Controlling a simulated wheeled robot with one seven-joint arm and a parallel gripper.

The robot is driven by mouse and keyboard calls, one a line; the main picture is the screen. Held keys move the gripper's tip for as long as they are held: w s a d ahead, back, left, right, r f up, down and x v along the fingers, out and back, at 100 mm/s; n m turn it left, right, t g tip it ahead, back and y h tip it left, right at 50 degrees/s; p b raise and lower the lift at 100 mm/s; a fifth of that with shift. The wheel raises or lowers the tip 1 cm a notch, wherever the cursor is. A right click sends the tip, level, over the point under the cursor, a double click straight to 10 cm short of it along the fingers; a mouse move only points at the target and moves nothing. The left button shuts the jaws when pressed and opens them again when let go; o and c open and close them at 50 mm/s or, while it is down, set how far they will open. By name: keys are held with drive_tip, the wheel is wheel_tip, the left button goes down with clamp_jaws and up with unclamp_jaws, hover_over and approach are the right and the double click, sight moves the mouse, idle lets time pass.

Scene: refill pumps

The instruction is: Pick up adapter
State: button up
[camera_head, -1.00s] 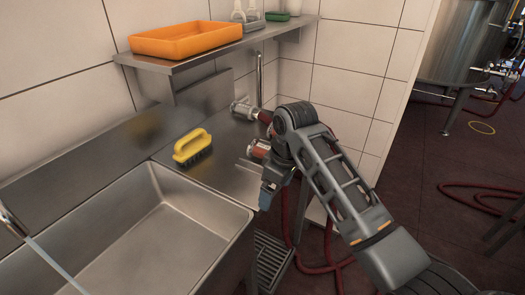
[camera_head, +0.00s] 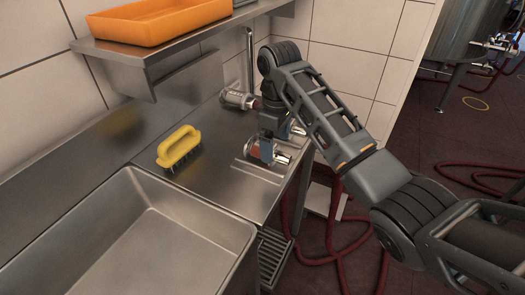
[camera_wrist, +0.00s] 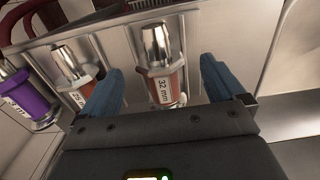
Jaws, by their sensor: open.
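My gripper (camera_wrist: 160,66) is open, with one blue finger on each side of an adapter labelled "32 mm" (camera_wrist: 158,88). That adapter has a silver metal tip and a reddish-brown body. I cannot tell whether the fingers touch it. To its left is a similar adapter labelled "25 mm" (camera_wrist: 74,68), and further left a purple one (camera_wrist: 30,98). In the head view my gripper (camera_head: 268,149) points down at the right end of the steel counter and partly hides a metal adapter (camera_head: 284,157) there.
A yellow brush (camera_head: 179,147) stands on the counter left of my gripper. A metal fitting (camera_head: 237,98) lies behind it. The steel sink (camera_head: 130,235) is at front left. An orange tray (camera_head: 150,22) sits on the wall shelf (camera_head: 180,50). Dark red hoses (camera_head: 340,250) lie on the floor.

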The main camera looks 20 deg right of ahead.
drive_tip(key=shift+w+a+f, duration=0.1)
drive_tip(key=shift+w+f, duration=0.05)
drive_tip(key=shift+f, duration=0.9)
drive_tip(key=shift+w+a+f, duration=0.1)
drive_tip(key=shift+f, duration=0.95)
drive_tip(key=c, duration=1.3)
